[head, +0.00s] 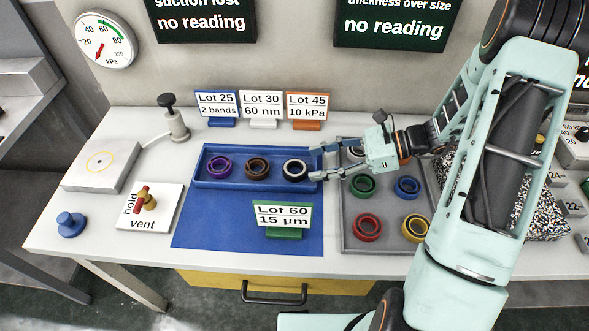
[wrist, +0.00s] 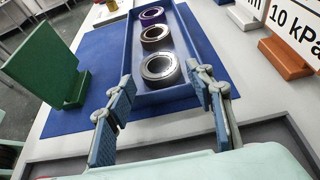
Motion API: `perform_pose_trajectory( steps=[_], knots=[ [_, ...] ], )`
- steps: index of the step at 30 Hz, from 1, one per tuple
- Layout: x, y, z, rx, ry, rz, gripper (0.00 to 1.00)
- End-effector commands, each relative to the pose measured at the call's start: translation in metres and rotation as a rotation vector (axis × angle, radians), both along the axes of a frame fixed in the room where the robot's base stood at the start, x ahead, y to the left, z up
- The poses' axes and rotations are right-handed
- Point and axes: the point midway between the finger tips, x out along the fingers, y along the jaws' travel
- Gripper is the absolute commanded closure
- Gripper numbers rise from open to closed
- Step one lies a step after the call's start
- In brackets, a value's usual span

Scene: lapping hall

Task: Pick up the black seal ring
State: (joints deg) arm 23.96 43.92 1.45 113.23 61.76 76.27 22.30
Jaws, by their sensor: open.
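The black seal ring (head: 295,170) lies at the right end of the blue tray (head: 236,183), beside a brown ring (head: 257,168) and a purple ring (head: 218,167). In the wrist view the black ring (wrist: 161,69) is the nearest of the three, a little beyond my fingertips and roughly centred between them. My gripper (head: 317,163) is open and empty, pointing left at the tray's right end. Its fingers also show in the wrist view (wrist: 159,77), spread to either side. No contact with the ring shows.
A grey tray (head: 345,225) with green (head: 362,186), blue, red and yellow rings lies right of the blue mat (head: 205,225); my gripper partly covers its back. The green Lot 60 sign (head: 283,216) stands in front of the blue tray. Lot signs (head: 262,107) stand behind.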

Motion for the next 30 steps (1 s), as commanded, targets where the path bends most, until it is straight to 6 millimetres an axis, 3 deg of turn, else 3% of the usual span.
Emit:
perform_pose_trajectory(
  steps=[12, 19, 27, 30],
  knots=[
    [0.000, 0.046, -0.019, 0.000, 0.001, 0.001, 0.51],
    [0.000, 0.048, -0.020, -0.001, 0.000, -0.001, 0.51],
    [0.000, 0.048, -0.020, -0.001, 0.000, -0.001, 0.81],
    [0.000, 0.048, -0.019, 0.000, 0.000, -0.001, 0.82]
  ],
)
